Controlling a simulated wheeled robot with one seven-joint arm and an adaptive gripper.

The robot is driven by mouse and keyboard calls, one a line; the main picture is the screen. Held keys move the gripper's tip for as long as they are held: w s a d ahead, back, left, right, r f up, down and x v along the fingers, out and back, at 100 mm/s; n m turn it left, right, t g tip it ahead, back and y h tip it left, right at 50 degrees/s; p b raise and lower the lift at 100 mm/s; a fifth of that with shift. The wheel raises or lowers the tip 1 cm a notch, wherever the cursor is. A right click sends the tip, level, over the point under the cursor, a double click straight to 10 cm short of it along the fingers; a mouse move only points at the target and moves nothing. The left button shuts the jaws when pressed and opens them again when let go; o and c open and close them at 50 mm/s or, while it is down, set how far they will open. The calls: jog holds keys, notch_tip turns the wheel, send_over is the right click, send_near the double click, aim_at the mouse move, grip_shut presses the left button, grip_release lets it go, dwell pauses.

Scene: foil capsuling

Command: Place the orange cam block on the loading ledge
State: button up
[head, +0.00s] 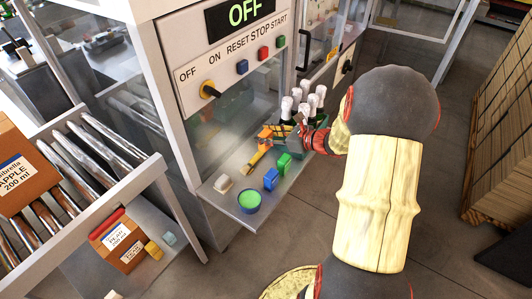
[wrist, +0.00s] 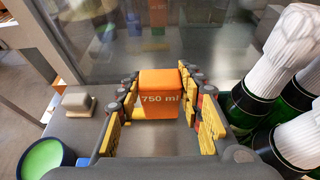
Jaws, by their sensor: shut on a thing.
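The orange cam block, marked "750 ml", sits between the fingertips of my gripper (wrist: 160,104) in the wrist view (wrist: 160,84). My gripper is shut on it, with a yellow-padded finger on each side. In the head view the orange block (head: 265,133) shows small at the left end of my gripper, partly hidden by it. The grey loading ledge (head: 232,207) juts out below the machine's window. The block is over or at the ledge's inner part; I cannot tell whether it touches the surface.
On the ledge are a pale block (head: 223,184), a blue block (head: 271,179), a green block (head: 284,161) and a bowl of green stuff (head: 249,201). Several foil-topped bottles (wrist: 290,90) stand close on the right. The machine's window is just behind the block. The display (head: 245,11) reads OFF.

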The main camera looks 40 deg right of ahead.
aim_at(266, 149)
jog(key=shift+f+b, duration=1.25)
jog(key=shift+f, duration=2.25)
jog(key=shift+f, duration=0.2)
jog(key=o, duration=1.2)
jog(key=shift+o, duration=0.2)
